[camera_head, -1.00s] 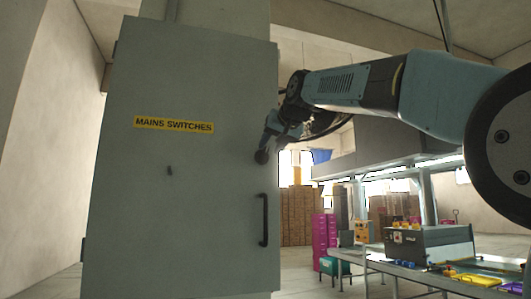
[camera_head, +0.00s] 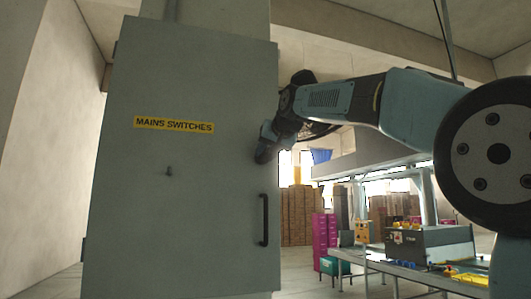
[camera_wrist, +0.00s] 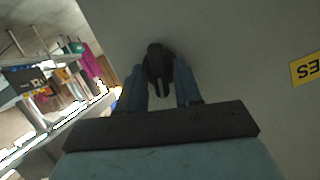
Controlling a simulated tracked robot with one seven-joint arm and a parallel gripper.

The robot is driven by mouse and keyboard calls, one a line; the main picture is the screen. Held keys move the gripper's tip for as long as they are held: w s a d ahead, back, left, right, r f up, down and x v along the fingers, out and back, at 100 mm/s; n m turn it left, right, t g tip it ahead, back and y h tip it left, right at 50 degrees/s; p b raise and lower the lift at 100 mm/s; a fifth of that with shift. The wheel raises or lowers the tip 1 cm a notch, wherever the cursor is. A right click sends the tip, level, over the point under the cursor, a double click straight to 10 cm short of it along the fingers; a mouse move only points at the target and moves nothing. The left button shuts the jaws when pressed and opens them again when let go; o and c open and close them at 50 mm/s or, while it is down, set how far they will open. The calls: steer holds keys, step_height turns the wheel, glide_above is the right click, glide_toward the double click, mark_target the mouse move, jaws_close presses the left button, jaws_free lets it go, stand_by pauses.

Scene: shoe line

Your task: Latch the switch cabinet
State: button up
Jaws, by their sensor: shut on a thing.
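The grey switch cabinet (camera_head: 200,225) stands upright at left in the head view, with its door looking closed. It bears a yellow MAINS SWITCHES label (camera_head: 173,124), which is partly in the wrist view (camera_wrist: 306,69). A black bar handle (camera_head: 263,220) is low on the door's right side. My gripper (camera_head: 266,150) is at the door's right edge, above that handle. In the wrist view my gripper (camera_wrist: 160,92) has its two fingers either side of a dark latch knob (camera_wrist: 158,62), shut on it. The latch's far side is hidden.
At right, a workbench (camera_head: 395,268) carries a grey machine box (camera_head: 430,245) and coloured parts. Magenta crates (camera_head: 320,238) and brown stacked boxes (camera_head: 298,215) stand farther back. The floor between cabinet and bench looks clear.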

steer(key=shift+c, duration=0.9)
steer(key=shift+a+n+h, duration=0.15)
steer(key=shift+n+h, duration=0.55)
steer(key=shift+n, duration=0.4)
steer(key=o, duration=0.7)
steer(key=shift+o, duration=0.2)
steer(key=shift+s, duration=0.1)
steer(key=v, duration=1.3)
steer(key=shift+s, duration=0.4)
steer(key=shift+f, duration=0.1)
